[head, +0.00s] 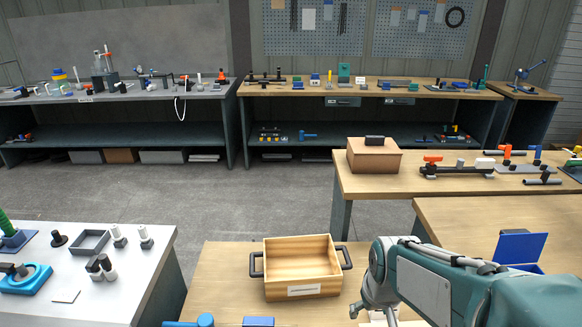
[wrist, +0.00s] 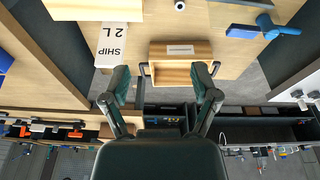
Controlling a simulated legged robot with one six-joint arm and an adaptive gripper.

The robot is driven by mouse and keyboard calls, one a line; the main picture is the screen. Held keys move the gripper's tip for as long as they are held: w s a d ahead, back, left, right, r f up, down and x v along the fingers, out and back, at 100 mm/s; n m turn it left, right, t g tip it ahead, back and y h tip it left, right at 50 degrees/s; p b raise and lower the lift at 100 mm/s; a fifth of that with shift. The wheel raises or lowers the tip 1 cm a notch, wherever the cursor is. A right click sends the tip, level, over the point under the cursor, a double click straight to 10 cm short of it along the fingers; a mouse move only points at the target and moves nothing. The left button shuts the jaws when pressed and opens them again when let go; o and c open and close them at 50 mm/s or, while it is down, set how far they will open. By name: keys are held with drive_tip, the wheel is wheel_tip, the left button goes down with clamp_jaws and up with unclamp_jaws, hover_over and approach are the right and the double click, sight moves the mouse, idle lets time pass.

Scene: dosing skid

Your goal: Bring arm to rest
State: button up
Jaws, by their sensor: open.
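My gripper (head: 375,300) hangs at the end of my teal-grey arm (head: 440,285) at the lower right of the head view, just right of a wooden box. In the wrist view my gripper (wrist: 161,88) shows two dark fingers spread wide apart. Nothing is held between them. The open wooden box (head: 280,292) has dark side handles and a pale label, and looks empty in the head view. In the wrist view the wooden box (wrist: 175,76) appears beyond and between the fingertips; contact is not evident.
A white "SHIP 2 L" piece (wrist: 119,40) lies near the left finger in the wrist view. A white table (head: 105,285) with fittings is at left, wooden benches (head: 385,185) at right. A closed brown box (head: 374,157) stands behind. Grey floor (head: 250,205) is open mid-scene.

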drive_tip(key=s+r+m+t, duration=0.1)
drive_tip(key=s+r+t, duration=0.2)
drive_tip(key=s+r, duration=0.7)
drive_tip(key=shift+s+r, duration=0.15)
drive_tip(key=shift+r, duration=0.05)
idle(0.7)
